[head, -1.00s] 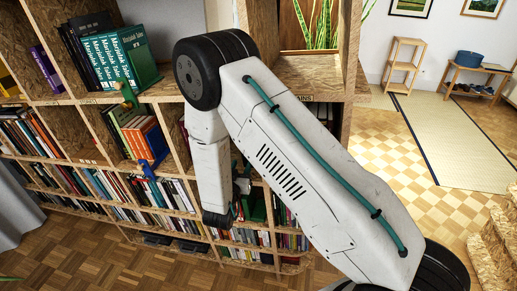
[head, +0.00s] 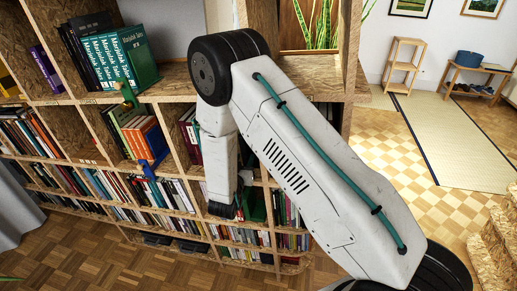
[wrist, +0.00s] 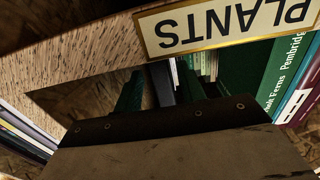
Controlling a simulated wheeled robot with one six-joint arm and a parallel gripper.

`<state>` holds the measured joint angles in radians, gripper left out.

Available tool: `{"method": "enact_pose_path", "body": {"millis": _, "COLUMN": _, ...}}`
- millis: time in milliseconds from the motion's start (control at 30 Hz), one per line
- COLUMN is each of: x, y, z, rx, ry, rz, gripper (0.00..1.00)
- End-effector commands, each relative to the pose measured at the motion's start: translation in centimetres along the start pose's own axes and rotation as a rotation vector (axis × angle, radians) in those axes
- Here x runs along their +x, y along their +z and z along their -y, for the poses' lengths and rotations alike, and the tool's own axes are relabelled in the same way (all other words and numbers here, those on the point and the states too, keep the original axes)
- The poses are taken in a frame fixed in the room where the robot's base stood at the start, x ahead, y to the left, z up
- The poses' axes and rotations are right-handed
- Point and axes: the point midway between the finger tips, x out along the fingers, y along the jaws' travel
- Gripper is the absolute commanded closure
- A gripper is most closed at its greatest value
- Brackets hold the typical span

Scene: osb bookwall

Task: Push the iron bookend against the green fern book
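The green fern book (wrist: 252,80) shows at the right of the wrist view, with "Ferns" and "Pembridge" on its spine. A dark grey upright piece (wrist: 163,82) stands left of it, with a few thin spines between; it may be the iron bookend, but I cannot tell for sure. My gripper (wrist: 165,122) fills the lower middle of the wrist view as a broad grey body with a dark screwed edge.
An upside-down "PLANTS" label (wrist: 228,25) is on the shelf board above the opening. In the head view, shelf dividers and packed books surround the arm. Green volumes (head: 140,55) stand on an upper shelf at left. The parquet floor (head: 100,265) in front is clear.

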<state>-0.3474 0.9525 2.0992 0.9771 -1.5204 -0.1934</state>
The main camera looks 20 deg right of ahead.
Motion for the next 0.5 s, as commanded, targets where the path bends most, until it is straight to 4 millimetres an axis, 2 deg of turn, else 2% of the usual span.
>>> {"method": "enact_pose_path", "body": {"millis": 500, "x": 2.1, "y": 0.0, "z": -0.1, "rx": 0.001, "ry": 0.001, "rz": 0.001, "gripper": 0.60}}
